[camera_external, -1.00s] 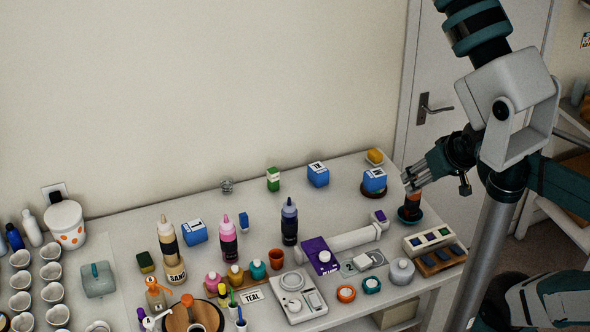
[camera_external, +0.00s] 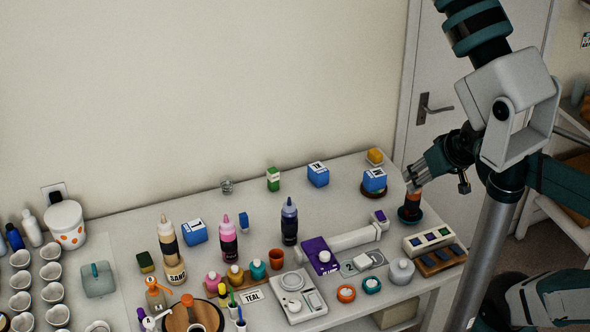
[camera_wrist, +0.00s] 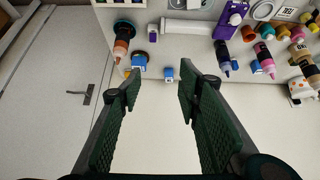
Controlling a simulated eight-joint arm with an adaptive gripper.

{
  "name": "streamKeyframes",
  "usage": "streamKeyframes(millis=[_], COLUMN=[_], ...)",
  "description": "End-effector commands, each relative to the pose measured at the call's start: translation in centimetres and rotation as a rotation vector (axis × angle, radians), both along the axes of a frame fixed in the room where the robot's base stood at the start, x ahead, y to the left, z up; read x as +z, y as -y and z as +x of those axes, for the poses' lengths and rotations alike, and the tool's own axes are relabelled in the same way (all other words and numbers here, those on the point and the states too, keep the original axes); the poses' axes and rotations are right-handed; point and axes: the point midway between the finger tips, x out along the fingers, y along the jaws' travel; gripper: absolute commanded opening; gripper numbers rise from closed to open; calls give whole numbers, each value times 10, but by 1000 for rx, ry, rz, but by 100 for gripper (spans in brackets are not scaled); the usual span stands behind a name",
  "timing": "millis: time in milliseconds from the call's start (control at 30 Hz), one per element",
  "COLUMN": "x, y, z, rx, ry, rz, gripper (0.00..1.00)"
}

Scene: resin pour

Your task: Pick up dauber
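I cannot tell for certain which item is the dauber. A grey block with a teal handle (camera_external: 98,280) sits at the left of the table; small colour-capped bottles (camera_external: 213,283) stand near the front middle. My gripper (camera_external: 413,178) is at the table's right end, near the top of an orange-and-black bottle on a teal base (camera_external: 409,208). In the wrist view my gripper (camera_wrist: 158,84) is open, with nothing between its fingers. That bottle (camera_wrist: 123,36) shows beyond the left fingertip there. Whether they touch is unclear.
Blue cubes (camera_external: 318,174) stand along the back and right. Tall bottles (camera_external: 289,222) stand in the middle. A white scale (camera_external: 302,309) and a purple box (camera_external: 321,255) are near the front. White cups (camera_external: 50,272) line the left. Bare tabletop shows toward the back.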

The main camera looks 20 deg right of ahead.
Motion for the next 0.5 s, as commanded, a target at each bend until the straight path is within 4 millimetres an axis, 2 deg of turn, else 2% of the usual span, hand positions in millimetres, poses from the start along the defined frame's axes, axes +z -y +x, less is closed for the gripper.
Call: streamKeyframes(millis=[267,500], x=[9,16], y=[-11,-27], z=[23,53], rx=[76,175], ry=[-33,-73], rz=[-35,-78], gripper=[34,34])
